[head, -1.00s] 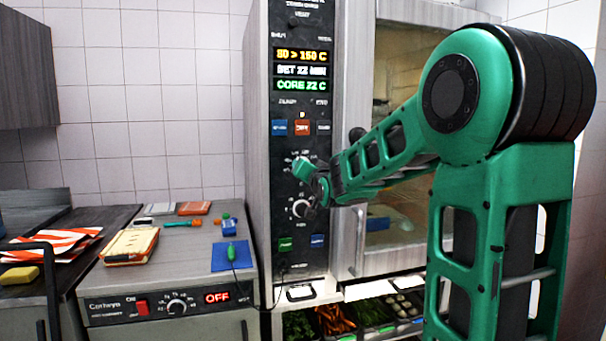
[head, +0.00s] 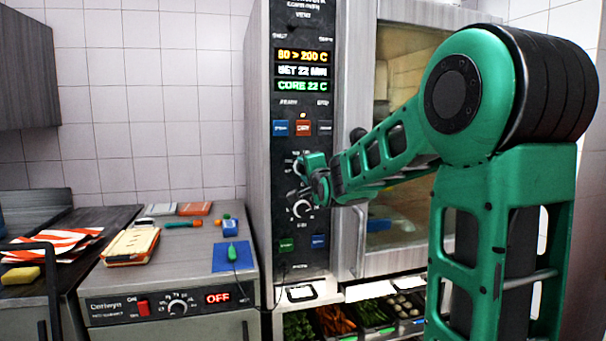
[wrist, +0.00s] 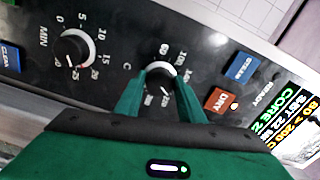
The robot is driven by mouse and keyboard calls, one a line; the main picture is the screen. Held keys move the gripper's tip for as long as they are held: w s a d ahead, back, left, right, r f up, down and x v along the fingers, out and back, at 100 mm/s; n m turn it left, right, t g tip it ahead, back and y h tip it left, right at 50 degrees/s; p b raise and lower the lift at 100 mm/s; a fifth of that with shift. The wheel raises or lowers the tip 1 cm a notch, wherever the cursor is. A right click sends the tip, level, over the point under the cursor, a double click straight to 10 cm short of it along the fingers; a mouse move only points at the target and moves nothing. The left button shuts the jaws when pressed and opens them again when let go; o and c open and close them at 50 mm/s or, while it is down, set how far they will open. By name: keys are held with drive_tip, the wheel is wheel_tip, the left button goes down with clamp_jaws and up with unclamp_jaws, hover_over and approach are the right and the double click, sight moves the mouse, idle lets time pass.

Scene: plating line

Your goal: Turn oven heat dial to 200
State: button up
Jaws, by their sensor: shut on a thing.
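The oven's control panel (head: 283,223) is a dark upright strip in the head view. Its top display line (head: 302,56) reads "80 > 200 C" in orange. In the wrist view the heat dial (wrist: 160,79), a black knob with a pale rim and a "C" scale, sits between my gripper's fingertips (wrist: 160,88). My gripper is shut on this dial. In the head view my gripper (head: 308,178) is at the panel and hides most of the heat dial.
The minutes dial (wrist: 76,48) is beside the heat dial; in the head view it is just below my gripper (head: 301,209). Blue and red buttons (wrist: 221,101) sit close to my right finger. The oven door handle (head: 357,240) stands right of the panel.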

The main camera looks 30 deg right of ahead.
drive_tip(key=shift+d+f+m, duration=0.15)
drive_tip(key=shift+m, duration=0.15)
drive_tip(key=o, duration=1)
drive_tip(key=shift+o, duration=0.2)
drive_tip(key=shift+s, duration=0.1)
drive_tip(key=v, duration=1)
drive_tip(key=shift+s+a, duration=0.2)
